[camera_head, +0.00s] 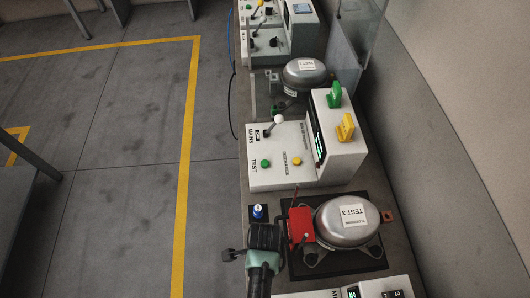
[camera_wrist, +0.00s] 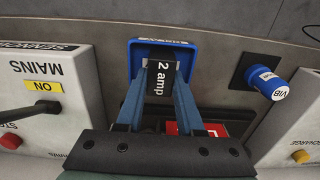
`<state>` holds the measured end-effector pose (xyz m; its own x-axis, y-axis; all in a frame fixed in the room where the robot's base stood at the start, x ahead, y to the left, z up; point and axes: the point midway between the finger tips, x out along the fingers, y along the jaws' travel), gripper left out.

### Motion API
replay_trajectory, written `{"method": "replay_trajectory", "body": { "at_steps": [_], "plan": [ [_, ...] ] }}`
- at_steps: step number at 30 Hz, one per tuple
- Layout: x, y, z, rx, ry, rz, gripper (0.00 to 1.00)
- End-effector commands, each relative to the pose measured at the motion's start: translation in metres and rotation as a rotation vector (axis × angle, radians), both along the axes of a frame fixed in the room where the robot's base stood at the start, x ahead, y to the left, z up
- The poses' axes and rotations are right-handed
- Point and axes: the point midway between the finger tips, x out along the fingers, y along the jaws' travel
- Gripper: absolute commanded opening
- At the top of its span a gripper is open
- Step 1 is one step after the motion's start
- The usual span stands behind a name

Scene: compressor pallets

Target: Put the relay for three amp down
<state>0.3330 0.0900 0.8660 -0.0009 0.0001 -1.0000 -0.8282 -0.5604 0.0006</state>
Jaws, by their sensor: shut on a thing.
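No label reading three amp is visible. In the head view my gripper (camera_head: 264,238) is at the bottom centre, left of the test 3 compressor (camera_head: 340,232), and the held relay is hidden there. A red block (camera_head: 300,224) stands at the compressor's left side; part of it also shows in the wrist view (camera_wrist: 213,130).
A small blue cylinder marked VIB (camera_wrist: 281,83) stands close by, on a black square (camera_wrist: 246,70). Test panels (camera_head: 280,160) flank this spot, one with a green block (camera_head: 334,95) and a yellow block (camera_head: 345,128) on top. Floor at left is open.

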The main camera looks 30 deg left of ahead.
Motion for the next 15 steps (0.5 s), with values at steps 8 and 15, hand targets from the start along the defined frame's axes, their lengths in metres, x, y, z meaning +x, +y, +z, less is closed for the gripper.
{"method": "replay_trajectory", "body": {
  "at_steps": [8,15],
  "plan": [
    [0.0004,0.0001,-0.0035,0.001,-0.001,0.000,0.00],
    [0.0005,0.0002,-0.0065,0.001,-0.001,0.000,0.49]
  ]
}}
